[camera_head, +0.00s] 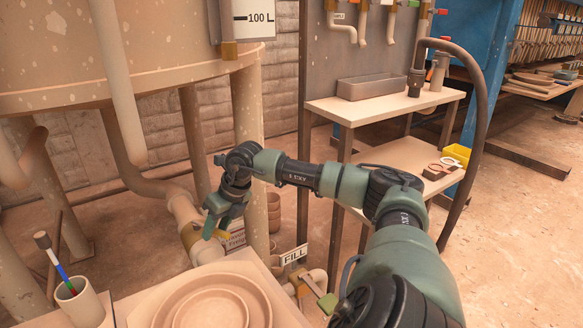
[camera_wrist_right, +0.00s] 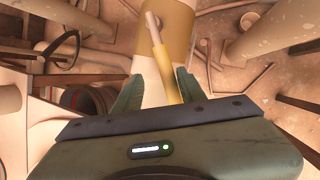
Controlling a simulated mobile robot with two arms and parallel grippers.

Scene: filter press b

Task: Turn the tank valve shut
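The tank valve's brass-coloured body (camera_head: 190,236) sits on the pale pipe below the tank, at lower left of centre in the head view. My right gripper (camera_head: 214,226) is right at this valve, pointing down, and partly covers it. In the right wrist view, the yellow lever with a grey end (camera_wrist_right: 164,62) runs between the two green fingers of my right gripper (camera_wrist_right: 159,90). The fingers are apart, with gaps visible beside the lever, so it looks open around the lever. The brass-coloured band (camera_wrist_right: 178,28) lies behind. My left gripper is not in view.
The large tank (camera_head: 130,55) hangs over the pipe, with a leg (camera_head: 247,110) close behind my right gripper. A FILL sign (camera_head: 294,255) and another valve (camera_head: 312,284) stand right of it. A round dish (camera_head: 215,305) and brush cup (camera_head: 80,305) are in front. A bench (camera_head: 385,108) stands behind.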

